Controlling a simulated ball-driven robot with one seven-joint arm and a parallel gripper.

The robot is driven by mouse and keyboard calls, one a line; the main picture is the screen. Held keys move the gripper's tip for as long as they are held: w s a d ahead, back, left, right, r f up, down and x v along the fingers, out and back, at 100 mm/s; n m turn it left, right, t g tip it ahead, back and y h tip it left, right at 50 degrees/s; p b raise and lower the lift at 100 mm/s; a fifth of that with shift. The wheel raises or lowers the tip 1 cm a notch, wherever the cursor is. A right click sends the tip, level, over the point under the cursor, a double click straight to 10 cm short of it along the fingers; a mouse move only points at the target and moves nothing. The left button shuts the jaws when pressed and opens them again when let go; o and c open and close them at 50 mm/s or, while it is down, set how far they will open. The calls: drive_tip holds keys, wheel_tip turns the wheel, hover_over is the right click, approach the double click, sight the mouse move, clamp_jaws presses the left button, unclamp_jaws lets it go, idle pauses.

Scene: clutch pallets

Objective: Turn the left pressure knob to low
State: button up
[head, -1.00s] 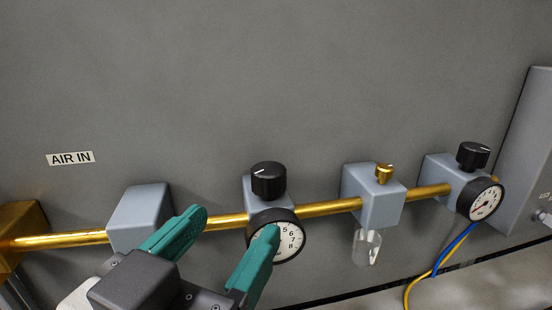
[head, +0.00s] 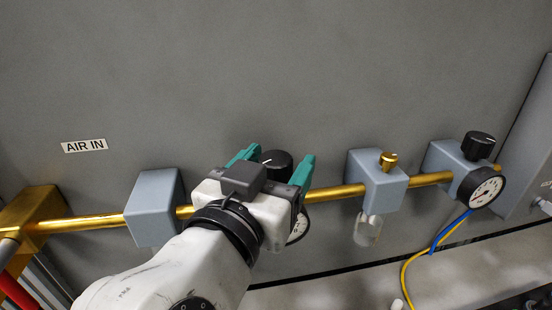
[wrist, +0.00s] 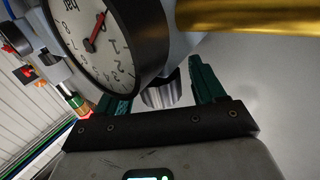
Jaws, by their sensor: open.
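The left pressure knob (head: 276,162) is black and round with a white mark on top, and sits on the left regulator. My gripper (head: 281,154) is open, with one teal finger on each side of the knob in the head view. In the wrist view, a ribbed cylinder that looks like this knob (wrist: 160,93) shows between the open fingers (wrist: 162,88), with gaps beside it. The left pressure gauge (head: 298,229) is mostly hidden behind my gripper in the head view. Its white dial (wrist: 88,42) with a red needle fills the wrist view's upper left.
A brass pipe (head: 335,192) runs across the grey wall. A blue-grey block (head: 153,207) is on its left. A block with a small brass knob (head: 389,160) and a right regulator with a black knob (head: 479,145) and gauge (head: 486,192) are to the right.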

drive_tip(key=c, duration=0.9)
drive_tip(key=shift+c, duration=0.2)
